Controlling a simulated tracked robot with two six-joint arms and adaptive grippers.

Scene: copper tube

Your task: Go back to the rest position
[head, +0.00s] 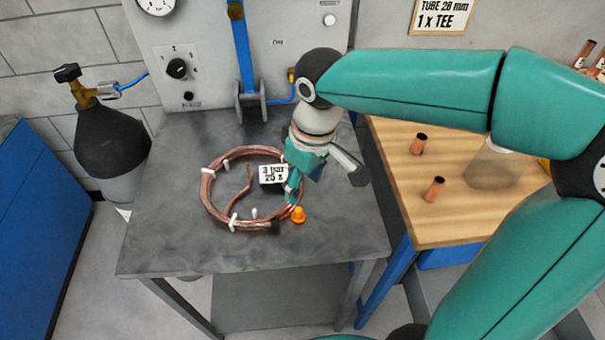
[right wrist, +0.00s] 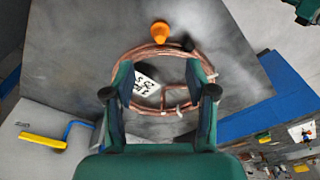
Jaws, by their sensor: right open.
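A coil of copper tube (head: 209,199) with several white ties lies on the grey metal table (head: 165,245). It also shows in the right wrist view (right wrist: 152,52), beyond and between the fingers. My right gripper (head: 322,188) is above the right side of the coil, pointing down, and hides part of it. In the right wrist view my right gripper (right wrist: 162,90) has its two fingers wide apart with nothing held. My left gripper is not in either view.
A white label (head: 272,174) stands inside the coil, and an orange cone-shaped piece (head: 298,215) is at its right edge. A wooden bench (head: 455,215) with short copper pieces (head: 433,189) is at the right. A dark gas cylinder (head: 108,142) stands left of the table.

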